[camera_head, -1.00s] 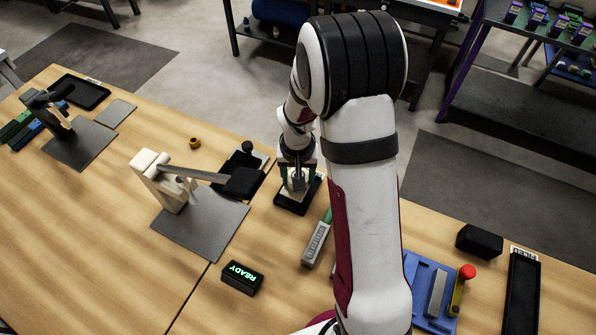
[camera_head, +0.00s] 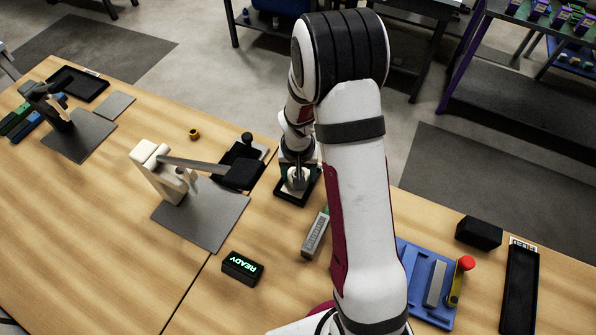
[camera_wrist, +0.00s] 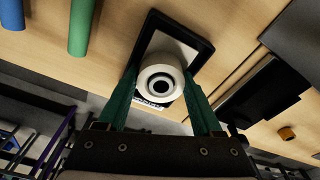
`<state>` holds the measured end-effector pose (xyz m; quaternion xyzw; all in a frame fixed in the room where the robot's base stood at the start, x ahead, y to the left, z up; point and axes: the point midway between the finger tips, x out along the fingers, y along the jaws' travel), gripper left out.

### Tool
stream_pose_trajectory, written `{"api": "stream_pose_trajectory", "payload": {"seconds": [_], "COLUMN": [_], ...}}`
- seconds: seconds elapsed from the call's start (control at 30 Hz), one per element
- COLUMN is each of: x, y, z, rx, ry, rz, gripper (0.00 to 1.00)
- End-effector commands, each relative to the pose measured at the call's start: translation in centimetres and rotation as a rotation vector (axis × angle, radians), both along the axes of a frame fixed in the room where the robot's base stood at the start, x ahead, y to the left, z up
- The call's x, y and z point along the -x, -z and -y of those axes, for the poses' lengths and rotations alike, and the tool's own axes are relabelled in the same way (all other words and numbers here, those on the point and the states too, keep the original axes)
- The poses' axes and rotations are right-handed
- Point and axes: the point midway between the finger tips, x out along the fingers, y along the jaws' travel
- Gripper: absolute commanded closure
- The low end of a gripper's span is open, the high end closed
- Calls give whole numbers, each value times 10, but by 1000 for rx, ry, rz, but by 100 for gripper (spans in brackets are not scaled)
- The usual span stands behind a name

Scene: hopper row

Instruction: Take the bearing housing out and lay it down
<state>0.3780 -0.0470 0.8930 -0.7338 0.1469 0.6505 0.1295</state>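The bearing housing (camera_wrist: 162,78) is a pale, round, thick ring with a dark centre. In the wrist view it sits between the two green fingers of my gripper (camera_wrist: 161,76), which appear to press on its sides. In the head view my gripper (camera_head: 297,178) points down over a small black tray (camera_head: 291,200), with a bit of the pale housing showing between the fingers. The tray (camera_wrist: 182,23) has a light floor and lies directly behind the housing in the wrist view. Whether the housing touches the tray floor is hidden.
A pale lever press (camera_head: 158,172) on a grey mat (camera_head: 205,222) stands left of the tray. A grey block (camera_head: 314,236) lies close to its right. A READY display (camera_head: 242,268), a blue fixture (camera_head: 424,285) and a long black tray (camera_head: 521,290) are further off.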

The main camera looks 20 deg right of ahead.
Motion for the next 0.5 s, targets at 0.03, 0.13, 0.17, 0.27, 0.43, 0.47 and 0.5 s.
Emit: {"api": "stream_pose_trajectory", "payload": {"seconds": [0.03,0.13,0.17,0.27,0.43,0.47,0.5], "x": [-1,-1,-1,-1,1,2,3], "y": [0,0,0,-2,-29,-38,-50], "z": [-1,-2,-2,-2,-3,-3,-3], "rx": [0,-1,-1,-1,0,0,1], "ry": [-2,-3,-3,-3,-2,-1,-2], "rz": [1,2,2,2,7,8,8], "gripper": [3,3,3,3,3,3,3]}}
